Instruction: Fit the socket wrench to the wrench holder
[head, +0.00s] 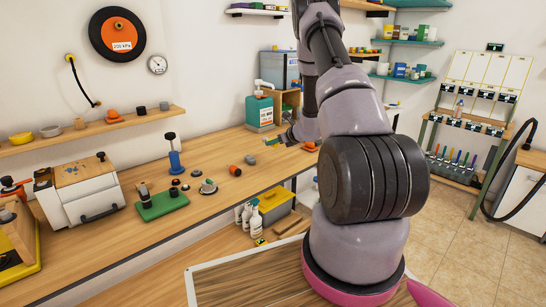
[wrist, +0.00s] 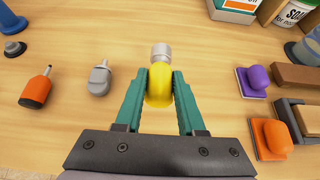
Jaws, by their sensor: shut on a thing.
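My gripper (wrist: 160,92) is shut on a yellow-handled tool with a silver socket-like end (wrist: 159,72), which looks like the socket wrench. Its silver end points away from the wrist, toward the top of the wrist view. In the head view my gripper (head: 290,138) is over the right part of the wooden bench, partly hidden by my arm. The tool is too small there to make out well. I cannot tell for sure which thing is the wrench holder. A green base with dark upright parts (head: 160,205) and a blue stand (head: 175,163) are on the bench.
An orange bottle (wrist: 35,90) and a grey bottle (wrist: 98,78) lie left of my gripper. Purple (wrist: 254,80) and orange (wrist: 272,138) handled blocks lie right. A soap container (head: 260,110) stands behind. A rack (head: 460,120) is at the far right.

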